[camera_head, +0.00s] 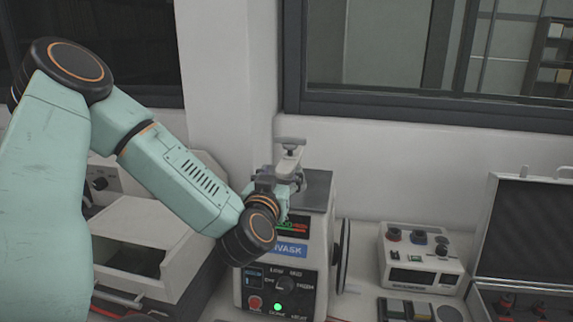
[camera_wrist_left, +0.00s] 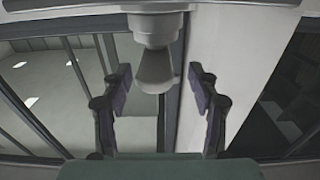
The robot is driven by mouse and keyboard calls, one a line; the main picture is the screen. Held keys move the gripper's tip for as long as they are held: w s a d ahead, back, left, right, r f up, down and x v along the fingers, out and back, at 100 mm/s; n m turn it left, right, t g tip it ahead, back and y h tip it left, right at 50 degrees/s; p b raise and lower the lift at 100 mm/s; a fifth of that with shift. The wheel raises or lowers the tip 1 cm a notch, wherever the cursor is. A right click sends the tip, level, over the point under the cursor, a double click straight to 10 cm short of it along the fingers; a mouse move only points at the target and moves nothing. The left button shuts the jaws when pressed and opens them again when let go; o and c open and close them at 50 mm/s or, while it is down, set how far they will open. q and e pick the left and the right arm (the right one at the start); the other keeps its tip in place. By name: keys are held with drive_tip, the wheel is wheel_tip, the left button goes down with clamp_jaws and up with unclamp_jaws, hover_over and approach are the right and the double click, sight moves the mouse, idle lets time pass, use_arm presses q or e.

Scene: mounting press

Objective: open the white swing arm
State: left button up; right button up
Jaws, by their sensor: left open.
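The mounting press (camera_head: 318,235) stands on the bench, a light box with a dark top, a lit display and a front control panel. In the left wrist view the open fingers (camera_wrist_left: 160,88) stand on both sides of a grey tapered knob (camera_wrist_left: 155,68), with visible gaps. A pale bar (camera_wrist_left: 240,12) crosses above it. My right gripper is not in view.
A white drawer unit (camera_head: 140,235) stands left of the press, partly behind my left arm. A small control box (camera_head: 420,262) and an open black-lined case (camera_head: 525,235) are to the right. A wall and window (camera_head: 420,110) are close behind.

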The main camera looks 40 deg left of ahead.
sight(288, 163)
use_arm(q)
drive_tip(key=x, duration=0.5)
drive_tip(key=shift+w+d+f, duration=0.15)
drive_tip(key=shift+w+d, duration=0.15)
drive_tip(key=shift+d, duration=0.05)
drive_tip(key=shift+w+a, duration=0.2)
drive_tip(key=shift+a, duration=0.2)
drive_tip(key=shift+s, duration=0.15)
drive_tip(key=shift+s+d, duration=0.15)
drive_tip(key=shift+d, duration=0.15)
drive_tip(key=shift+c, duration=0.9)
drive_tip(key=shift+w, duration=0.4)
drive_tip(key=c, duration=0.3)
drive_tip(key=shift+s+a, duration=0.1)
drive_tip(key=shift+a, duration=0.2)
drive_tip(key=c, duration=0.3)
clamp_jaws()
